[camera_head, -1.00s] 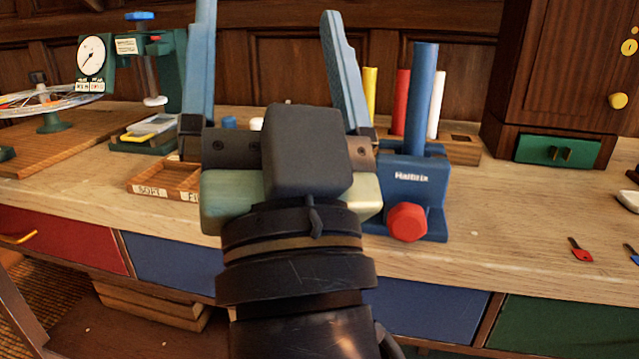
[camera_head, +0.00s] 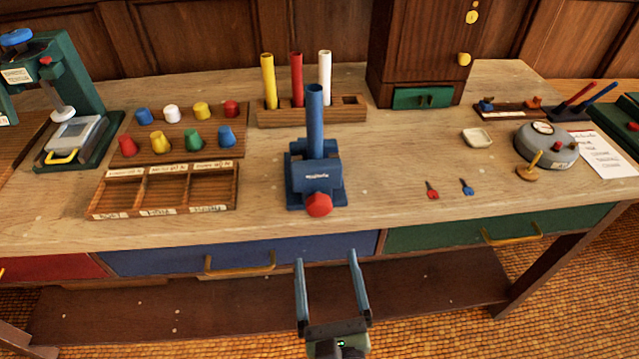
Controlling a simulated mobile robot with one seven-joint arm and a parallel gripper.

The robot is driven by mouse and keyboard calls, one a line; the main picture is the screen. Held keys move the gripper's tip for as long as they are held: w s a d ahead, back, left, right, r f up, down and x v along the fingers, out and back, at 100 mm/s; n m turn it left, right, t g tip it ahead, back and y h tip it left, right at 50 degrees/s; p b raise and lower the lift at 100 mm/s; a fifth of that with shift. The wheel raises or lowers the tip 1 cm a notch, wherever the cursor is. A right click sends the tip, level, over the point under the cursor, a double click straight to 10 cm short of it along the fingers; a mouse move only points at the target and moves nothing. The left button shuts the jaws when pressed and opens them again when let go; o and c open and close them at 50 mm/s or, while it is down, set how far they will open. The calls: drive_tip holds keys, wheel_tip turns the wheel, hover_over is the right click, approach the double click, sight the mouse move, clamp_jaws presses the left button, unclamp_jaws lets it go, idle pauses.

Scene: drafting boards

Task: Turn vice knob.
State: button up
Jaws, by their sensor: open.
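The vice (camera_head: 313,174) is blue and stands near the front edge of the workbench, holding a blue tube (camera_head: 315,118) upright. Its red faceted knob (camera_head: 319,205) is on the front side, facing me. My gripper (camera_head: 327,256) is open and empty. Its two fingers point towards the bench, and in the picture they lie below the knob, in front of the blue drawer. The gripper and the knob are apart.
A sorting tray (camera_head: 165,191) stands left of the vice, with a block of coloured caps (camera_head: 180,142) behind it. A tube rack (camera_head: 313,112) is behind the vice. Small red (camera_head: 432,190) and blue (camera_head: 467,186) keys lie to the right. A drawer handle (camera_head: 240,264) juts out below the bench edge.

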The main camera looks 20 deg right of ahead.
sight(320, 212)
drive_tip(key=shift+m, duration=0.4)
drive_tip(key=x, duration=0.4)
drive_tip(key=p+x, duration=0.1)
drive_tip(key=x, duration=0.3)
drive_tip(key=f+p+x, duration=0.1)
drive_tip(key=x, duration=0.3)
drive_tip(key=shift+w+d, duration=0.15)
drive_tip(key=shift+d, duration=0.1)
drive_tip(key=shift+c, duration=0.3)
drive_tip(key=c, duration=1.3)
